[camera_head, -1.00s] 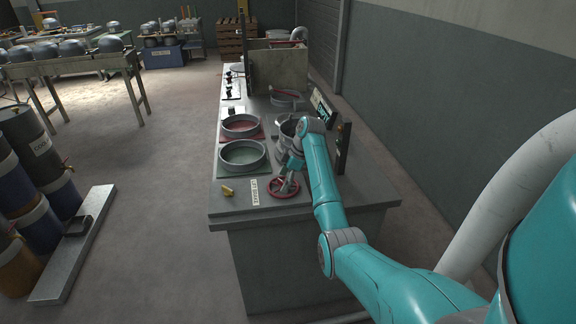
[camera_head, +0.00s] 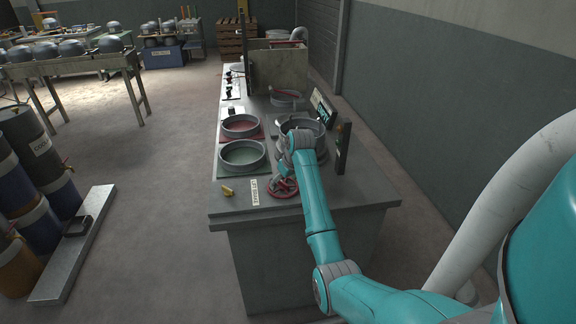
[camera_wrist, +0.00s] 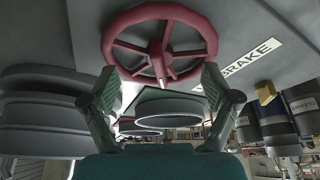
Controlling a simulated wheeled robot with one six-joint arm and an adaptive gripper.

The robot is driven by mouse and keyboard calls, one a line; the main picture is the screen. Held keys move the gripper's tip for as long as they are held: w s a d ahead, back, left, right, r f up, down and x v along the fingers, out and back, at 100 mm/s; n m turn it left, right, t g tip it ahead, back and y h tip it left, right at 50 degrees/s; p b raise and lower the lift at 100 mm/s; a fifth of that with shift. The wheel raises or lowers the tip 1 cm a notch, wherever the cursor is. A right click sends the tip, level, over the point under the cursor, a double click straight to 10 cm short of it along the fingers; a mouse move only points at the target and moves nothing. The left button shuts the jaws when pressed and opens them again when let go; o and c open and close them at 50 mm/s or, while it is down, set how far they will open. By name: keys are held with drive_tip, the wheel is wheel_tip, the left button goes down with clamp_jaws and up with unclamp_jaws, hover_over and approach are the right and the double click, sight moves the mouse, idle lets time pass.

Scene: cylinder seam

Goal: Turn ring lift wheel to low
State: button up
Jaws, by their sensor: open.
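The red spoked wheel (camera_head: 283,187) lies on the near end of the grey bench top, beside a white label strip (camera_head: 254,192). I cannot tell whether the fingers touch the rim. In the head view my arm partly hides the wheel and the gripper. The label (camera_wrist: 252,64) in the wrist view shows the word BRAKE. No low mark is legible.
A small yellow piece (camera_head: 228,190) lies near the left edge.

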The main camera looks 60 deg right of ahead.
drive_tip(key=m+h, duration=0.1)
drive_tip(key=m, duration=0.2)
drive_tip(key=shift+a+g, duration=0.1)
drive_tip(key=shift+g, duration=0.2)
drive_tip(key=v, duration=1)
drive_tip(key=shift+r, duration=0.4)
drive_tip(key=shift+s, duration=0.1)
